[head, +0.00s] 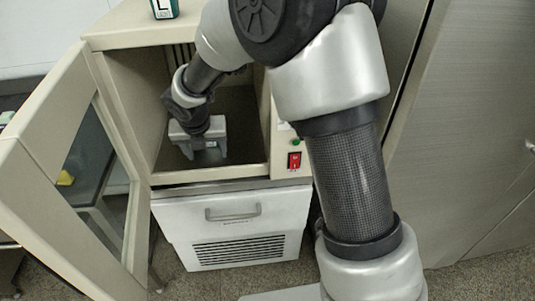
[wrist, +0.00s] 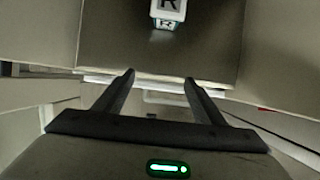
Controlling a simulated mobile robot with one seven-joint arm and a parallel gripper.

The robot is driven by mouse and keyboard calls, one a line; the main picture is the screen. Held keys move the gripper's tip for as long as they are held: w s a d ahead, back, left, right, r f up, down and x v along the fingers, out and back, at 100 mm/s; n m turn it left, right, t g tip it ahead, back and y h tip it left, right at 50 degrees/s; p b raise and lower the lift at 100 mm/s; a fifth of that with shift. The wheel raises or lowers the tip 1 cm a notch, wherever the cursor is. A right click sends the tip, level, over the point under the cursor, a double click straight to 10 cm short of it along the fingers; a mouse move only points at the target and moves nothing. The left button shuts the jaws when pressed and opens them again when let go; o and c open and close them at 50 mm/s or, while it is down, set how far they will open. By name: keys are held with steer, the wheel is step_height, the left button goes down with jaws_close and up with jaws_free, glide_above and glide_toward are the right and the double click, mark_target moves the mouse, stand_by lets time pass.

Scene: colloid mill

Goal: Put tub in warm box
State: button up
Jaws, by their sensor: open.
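The warm box (head: 282,158) is a beige cabinet with its door (head: 62,128) swung open to the left. My arm reaches in through its front opening. My gripper (head: 207,154) is inside, low over the dark floor, and its two fingers are apart with nothing between them. In the wrist view my gripper (wrist: 160,77) also shows open and empty. A small pale tub with an "R" label (wrist: 168,8) stands on the dark box floor ahead of the fingertips, apart from them. Its top is cut off by the frame. In the head view I cannot make it out.
A dark green and white container marked "L" (head: 163,8) stands on top of the box. A red switch (head: 294,162) is on the right front panel. A vented drawer unit (head: 235,228) is below. A grey cabinet (head: 465,130) stands at right.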

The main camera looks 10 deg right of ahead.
steer(key=s+d+r+m+h, duration=0.1)
steer(key=s+d+r+m, duration=1)
steer(key=d+r+m, duration=0.5)
steer(key=s+d+r+m, duration=0.1)
steer(key=s+d+m, duration=0.1)
steer(key=s+m, duration=0.6)
steer(key=s+d+r+m+t+y, duration=0.1)
steer(key=s+d+m, duration=0.1)
steer(key=s+m, duration=0.6)
steer(key=m, duration=0.3)
steer(key=shift+s+d+m, duration=0.15)
steer(key=shift+s+m, duration=0.15)
